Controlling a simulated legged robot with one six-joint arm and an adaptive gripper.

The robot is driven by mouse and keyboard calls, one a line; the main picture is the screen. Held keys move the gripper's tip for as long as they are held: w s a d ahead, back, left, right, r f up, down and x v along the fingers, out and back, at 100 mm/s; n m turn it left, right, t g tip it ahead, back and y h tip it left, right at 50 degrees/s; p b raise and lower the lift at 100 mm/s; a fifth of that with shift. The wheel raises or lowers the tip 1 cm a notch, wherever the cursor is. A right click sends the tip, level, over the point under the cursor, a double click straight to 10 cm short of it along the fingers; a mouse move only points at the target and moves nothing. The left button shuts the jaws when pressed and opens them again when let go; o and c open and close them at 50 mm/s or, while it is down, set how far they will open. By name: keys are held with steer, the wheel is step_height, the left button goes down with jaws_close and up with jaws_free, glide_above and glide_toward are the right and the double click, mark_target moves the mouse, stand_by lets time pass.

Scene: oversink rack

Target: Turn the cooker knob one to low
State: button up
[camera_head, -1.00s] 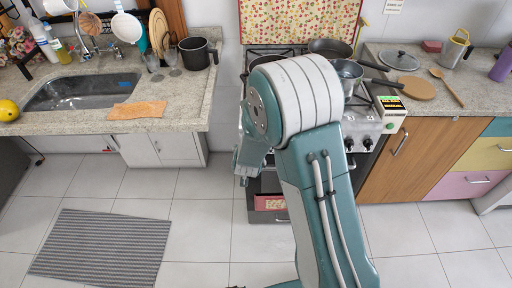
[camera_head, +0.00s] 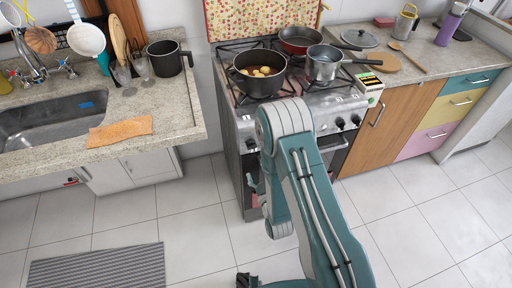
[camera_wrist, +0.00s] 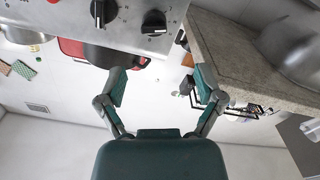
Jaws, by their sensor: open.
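The cooker (camera_head: 300,100) stands in the middle of the head view, with dark knobs (camera_head: 341,123) on the right of its front panel. My arm covers part of the panel. In the wrist view, two black knobs (camera_wrist: 103,11) and (camera_wrist: 154,21) sit on the steel panel, with printed marks around them. I cannot tell which is knob one or read its setting. My gripper (camera_wrist: 161,82) is open and empty. Its fingers are spread apart below the knobs in the picture, clear of both. In the head view my arm hides most of the gripper.
A pot of round yellow food (camera_head: 258,72), a red pan (camera_head: 300,40) and a steel pot (camera_head: 323,64) stand on the cooker. A stone counter edge (camera_wrist: 235,65) lies close to the right finger in the wrist view.

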mark_target(252, 146)
steer(key=x, duration=1)
steer(key=shift+w, duration=0.3)
steer(key=shift+d, duration=0.5)
steer(key=c, duration=1)
steer(key=shift+a+r, duration=0.1)
steer(key=shift+a, duration=0.15)
steer(key=shift+c, duration=0.8)
